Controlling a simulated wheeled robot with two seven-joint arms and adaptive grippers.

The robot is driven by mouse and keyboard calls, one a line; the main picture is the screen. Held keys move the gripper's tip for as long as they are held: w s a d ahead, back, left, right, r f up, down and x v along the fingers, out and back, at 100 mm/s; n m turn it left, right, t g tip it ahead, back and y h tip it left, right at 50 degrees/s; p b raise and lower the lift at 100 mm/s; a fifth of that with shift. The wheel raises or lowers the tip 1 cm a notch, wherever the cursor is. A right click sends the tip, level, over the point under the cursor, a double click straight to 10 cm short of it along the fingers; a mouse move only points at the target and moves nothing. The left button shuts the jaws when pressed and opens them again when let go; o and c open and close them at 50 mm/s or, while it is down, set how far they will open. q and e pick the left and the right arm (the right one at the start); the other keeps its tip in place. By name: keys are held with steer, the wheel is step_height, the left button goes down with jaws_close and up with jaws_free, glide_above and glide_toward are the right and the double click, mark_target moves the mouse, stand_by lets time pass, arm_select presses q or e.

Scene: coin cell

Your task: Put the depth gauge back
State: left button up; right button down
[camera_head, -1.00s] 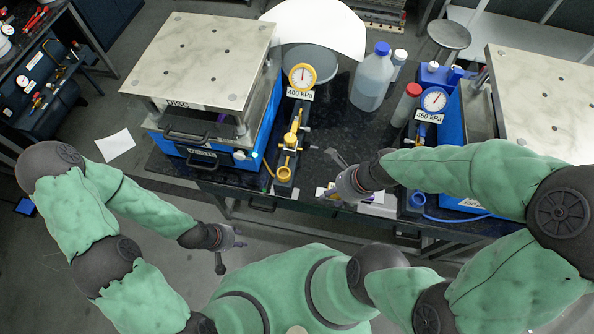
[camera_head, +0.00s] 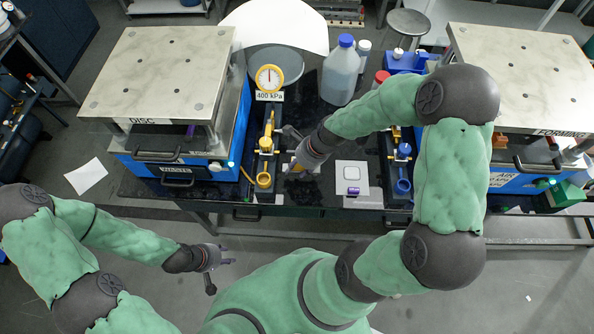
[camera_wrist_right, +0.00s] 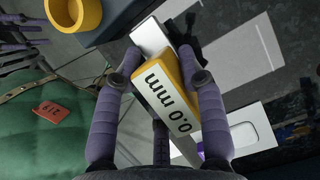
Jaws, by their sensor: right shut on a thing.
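The depth gauge (camera_wrist_right: 166,92) has a yellow body and a white face reading "0.0 mm" in the right wrist view. My right gripper (camera_wrist_right: 160,80) is shut on it, with one finger on each side. In the head view my right gripper (camera_head: 295,150) hangs over the dark bench top, just right of the yellow valve stand (camera_head: 265,150). Only a small orange-yellow patch of the gauge shows there, below the fingers. My left gripper (camera_head: 222,258) is empty in front of the bench, its fingers apart.
A white pad (camera_head: 352,193) with a small purple-edged item lies right of my right gripper. The blue-valve stand (camera_head: 402,165) is further right. A blue-capped bottle (camera_head: 340,72) stands behind. Blue press units with metal plates (camera_head: 165,75) flank the bench on both sides.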

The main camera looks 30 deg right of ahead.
mark_target(297, 171)
steer(key=shift+w+f, duration=0.3)
steer(key=shift+f, duration=0.1)
steer(key=f+b, duration=0.1)
steer(key=f, duration=0.2)
steer(key=shift+w+d+f, duration=0.1)
steer(key=shift+w+f, duration=0.1)
steer(key=c, duration=0.7)
jaws_free()
steer(key=shift+f, duration=0.1)
steer(key=shift+c, duration=0.2)
